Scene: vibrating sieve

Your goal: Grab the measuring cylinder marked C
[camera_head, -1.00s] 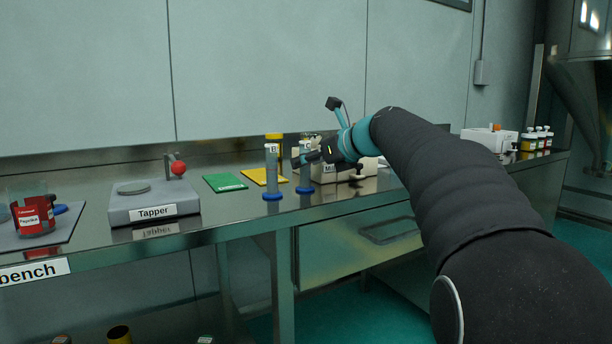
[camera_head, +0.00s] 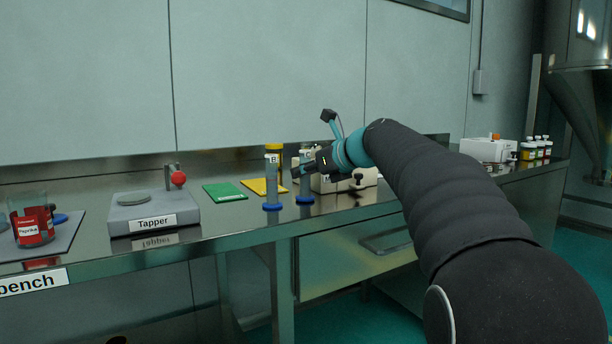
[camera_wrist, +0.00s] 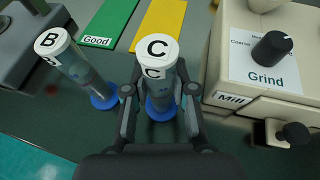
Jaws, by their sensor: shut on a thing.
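The measuring cylinder marked C (camera_wrist: 158,52) stands upright on its blue base between my gripper's fingers in the wrist view. It also shows in the head view (camera_head: 305,187), partly hidden by my gripper. My gripper (camera_wrist: 160,95) is shut on cylinder C, with one finger on each side; in the head view it is at the cylinder's upper part (camera_head: 305,170). The measuring cylinder marked B (camera_wrist: 68,58) stands just to the left, apart from the gripper. It also shows in the head view (camera_head: 272,182).
The mill (camera_wrist: 262,60) stands close on the right of cylinder C. A green card (camera_head: 224,191) and a yellow card (camera_head: 262,187) lie behind. The tapper (camera_head: 152,212) and a red paprika jar (camera_head: 33,226) are at the left. The bench's front edge is near the cylinders.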

